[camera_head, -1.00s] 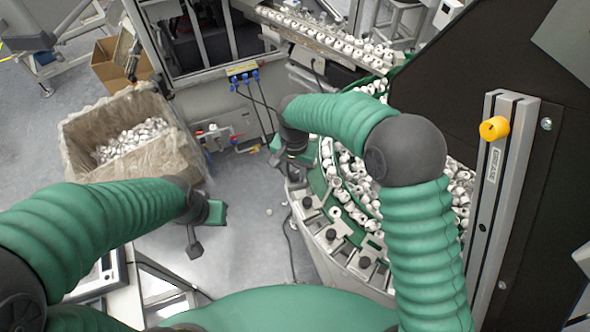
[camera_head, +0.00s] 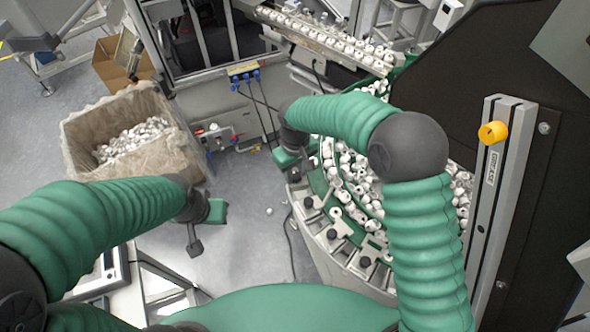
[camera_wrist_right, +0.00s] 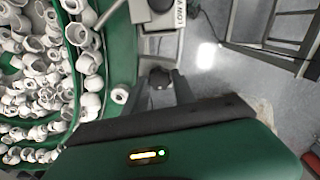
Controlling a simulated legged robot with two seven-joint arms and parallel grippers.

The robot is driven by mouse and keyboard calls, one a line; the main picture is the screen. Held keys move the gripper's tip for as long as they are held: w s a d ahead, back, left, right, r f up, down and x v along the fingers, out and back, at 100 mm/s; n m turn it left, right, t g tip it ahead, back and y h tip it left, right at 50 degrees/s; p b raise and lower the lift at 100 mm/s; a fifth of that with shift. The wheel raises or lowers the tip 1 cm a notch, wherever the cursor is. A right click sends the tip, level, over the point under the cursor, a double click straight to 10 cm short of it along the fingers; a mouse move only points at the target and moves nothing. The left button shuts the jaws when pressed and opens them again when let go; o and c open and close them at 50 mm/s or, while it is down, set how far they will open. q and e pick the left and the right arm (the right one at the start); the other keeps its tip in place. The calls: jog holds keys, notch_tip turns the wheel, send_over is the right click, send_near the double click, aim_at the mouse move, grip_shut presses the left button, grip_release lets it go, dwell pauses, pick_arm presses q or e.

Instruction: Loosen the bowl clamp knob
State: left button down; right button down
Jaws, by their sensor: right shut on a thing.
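The feeder bowl (camera_head: 355,283) is heaped with white caps, and several dark clamp knobs (camera_head: 331,234) sit along its rim. My right gripper (camera_head: 300,168) is at the bowl's rim on the far left side, mostly hidden by its own wrist in the head view. In the right wrist view a dark knob (camera_wrist_right: 160,77) sits between my right fingers, which are shut on it. My left gripper (camera_head: 195,247) hangs over the floor left of the bowl, away from the knobs. Its finger gap is too small to read.
A lined bin of caps (camera_head: 85,129) stands at the left, with a cardboard box (camera_head: 113,65) behind it. A rail with a yellow knob (camera_head: 493,132) rises on the right. A cap chute (camera_head: 325,45) runs behind the bowl. Floor is open between bin and bowl.

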aim_at(297, 175)
jog(key=shift+s+d+f+n, duration=0.1)
jog(key=shift+s+f+n, duration=0.05)
jog(key=shift+n, duration=0.9)
jog(key=shift+s+f+n, duration=0.1)
jog(key=shift+n, duration=0.95)
jog(key=c, duration=1)
grip_release()
jog(key=shift+d+p, duration=0.1)
jog(key=shift+p, duration=0.2)
jog(key=shift+c, duration=0.2)
jog(key=shift+w+r, duration=0.1)
jog(key=shift+r, duration=0.05)
jog(key=shift+r, duration=0.15)
notch_tip(297, 175, up, 16)
jog(key=b, duration=0.3)
jog(key=shift+w+r, duration=0.15)
jog(key=shift+r, duration=0.1)
